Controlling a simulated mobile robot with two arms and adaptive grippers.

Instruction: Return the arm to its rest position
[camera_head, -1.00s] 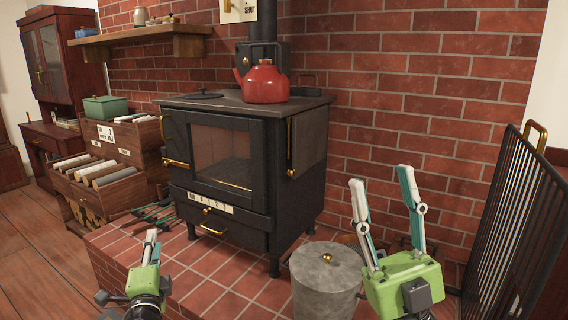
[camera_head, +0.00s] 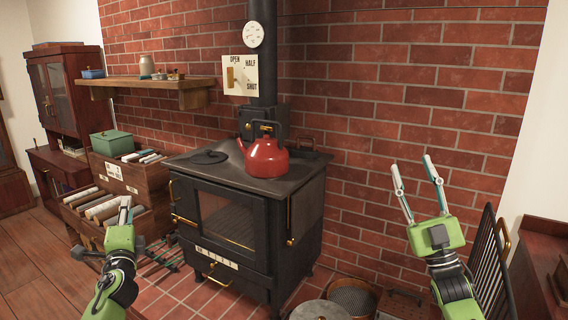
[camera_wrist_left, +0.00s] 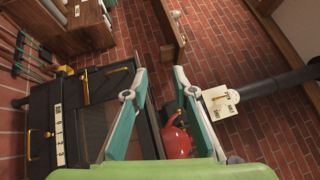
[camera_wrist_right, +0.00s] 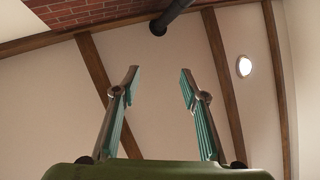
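My right gripper (camera_head: 411,162) is raised at the right of the head view, fingers pointing up before the brick wall. In the right wrist view its fingers (camera_wrist_right: 159,72) are spread and empty, with the ceiling behind. Neither gripper touches anything that I can see.
A black stove (camera_head: 228,215) with a red kettle (camera_head: 264,158) stands between the arms. A metal bin (camera_head: 318,311) is at the bottom, and a black slatted screen (camera_head: 490,265) stands at the right, close to my right arm. A wooden shelf (camera_head: 150,86) hangs on the brick wall.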

